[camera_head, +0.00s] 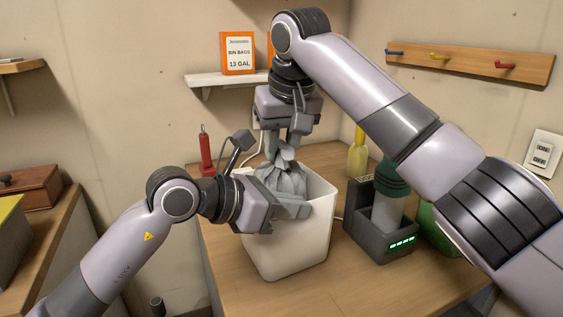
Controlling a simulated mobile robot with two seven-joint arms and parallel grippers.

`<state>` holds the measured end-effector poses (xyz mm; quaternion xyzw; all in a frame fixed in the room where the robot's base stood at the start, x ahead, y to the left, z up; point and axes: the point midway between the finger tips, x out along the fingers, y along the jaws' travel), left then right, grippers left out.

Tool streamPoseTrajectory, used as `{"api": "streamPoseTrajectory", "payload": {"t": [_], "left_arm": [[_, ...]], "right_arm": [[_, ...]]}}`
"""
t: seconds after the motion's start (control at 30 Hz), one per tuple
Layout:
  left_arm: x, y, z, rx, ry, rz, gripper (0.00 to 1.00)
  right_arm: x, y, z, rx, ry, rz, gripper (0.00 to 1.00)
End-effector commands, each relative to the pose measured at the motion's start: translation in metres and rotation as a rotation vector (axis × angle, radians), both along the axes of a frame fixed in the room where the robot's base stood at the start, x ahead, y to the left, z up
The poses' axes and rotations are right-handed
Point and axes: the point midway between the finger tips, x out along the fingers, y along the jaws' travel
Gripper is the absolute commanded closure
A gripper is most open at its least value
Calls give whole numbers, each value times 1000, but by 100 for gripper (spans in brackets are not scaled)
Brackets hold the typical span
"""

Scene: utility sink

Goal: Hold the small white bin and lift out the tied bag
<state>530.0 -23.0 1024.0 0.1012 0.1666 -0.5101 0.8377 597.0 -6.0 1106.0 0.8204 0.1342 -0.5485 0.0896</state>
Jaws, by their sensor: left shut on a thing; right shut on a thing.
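The small white bin (300,250) stands upright on the wooden table. My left gripper (292,207) is at the bin's left rim and shut on it, with a finger lying across the upper front of the bin. The tied bag (283,178) is grey, with its gathered neck up and its body around the level of the bin's opening. My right gripper (291,140) comes down from above and is shut on the bag's neck. The lower part of the bag is hidden by the bin and my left gripper.
A dark charging dock (380,237) with green lights stands right of the bin, holding a green-topped device (390,180). A yellow bottle (357,155) stands behind it. A red bottle (206,152) is at the back left. A shelf (222,78) holds an orange bin-bag box (238,54).

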Motion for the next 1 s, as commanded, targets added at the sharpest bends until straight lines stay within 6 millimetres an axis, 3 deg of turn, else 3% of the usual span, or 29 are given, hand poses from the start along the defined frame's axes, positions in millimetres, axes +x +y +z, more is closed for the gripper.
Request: {"api": "streamPoseTrajectory", "payload": {"t": [0.27, 0.4, 0.77, 1.0], "left_arm": [[0, 0, 0, -1, -1, 1, 100], [0, 0, 0, 0, 0, 1, 62], [2, 6, 2, 2, -4, 11, 62], [-13, 35, 16, 1, -7, 11, 62]], "right_arm": [[0, 0, 4, 1, -3, 0, 100], [0, 0, 4, 0, -2, 0, 100], [-1, 0, 3, -1, 4, 0, 100], [0, -2, 2, -3, 3, -3, 100]]}}
